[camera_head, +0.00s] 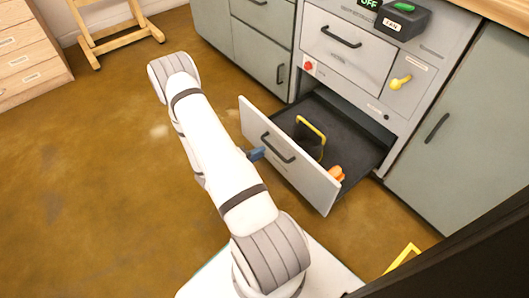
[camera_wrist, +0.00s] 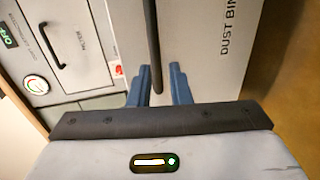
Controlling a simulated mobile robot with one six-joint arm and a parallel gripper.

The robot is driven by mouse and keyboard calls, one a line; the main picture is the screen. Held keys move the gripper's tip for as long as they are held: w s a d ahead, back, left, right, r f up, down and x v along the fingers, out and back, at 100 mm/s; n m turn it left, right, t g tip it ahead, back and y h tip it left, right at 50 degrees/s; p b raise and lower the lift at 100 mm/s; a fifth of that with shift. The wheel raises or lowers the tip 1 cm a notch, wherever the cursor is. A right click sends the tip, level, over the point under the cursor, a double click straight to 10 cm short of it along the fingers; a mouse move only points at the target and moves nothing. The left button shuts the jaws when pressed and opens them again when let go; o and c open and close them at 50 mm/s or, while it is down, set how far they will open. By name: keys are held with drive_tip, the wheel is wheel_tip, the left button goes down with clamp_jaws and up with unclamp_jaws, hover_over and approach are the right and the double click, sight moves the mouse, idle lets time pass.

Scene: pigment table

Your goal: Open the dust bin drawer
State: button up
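The dust bin drawer (camera_head: 318,187) is pulled well out of the lower cabinet in the head view. Its light grey front panel carries a dark bar handle (camera_head: 278,147). The wrist view shows the panel lettered "DUST BIN" (camera_wrist: 210,45) and the handle (camera_wrist: 153,45) close up. My gripper (camera_head: 256,153) is at the handle in front of the panel. In the wrist view, its blue fingers (camera_wrist: 162,78) stand apart with the handle's end between them. A gap shows between the handle and the right finger. Contact with the left finger is unclear.
Inside the drawer are a dark bin with a yellow handle (camera_head: 312,128) and something orange (camera_head: 336,173). A closed drawer (camera_head: 345,60) with a dark handle and a yellow knob (camera_head: 401,81) are above. The brown floor at left is clear, with a wooden stand (camera_head: 108,40) behind.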

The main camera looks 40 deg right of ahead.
drive_tip(key=x, duration=0.3)
drive_tip(key=shift+d+b, duration=0.1)
drive_tip(key=shift+b, duration=0.25)
drive_tip(key=shift+c, duration=0.2)
clamp_jaws()
idle(0.9)
drive_tip(key=shift+o, duration=0.2)
unclamp_jaws()
drive_tip(key=p+v, duration=0.2)
drive_tip(key=v, duration=0.5)
drive_tip(key=shift+a+p, duration=0.3)
drive_tip(key=shift+a, duration=0.15)
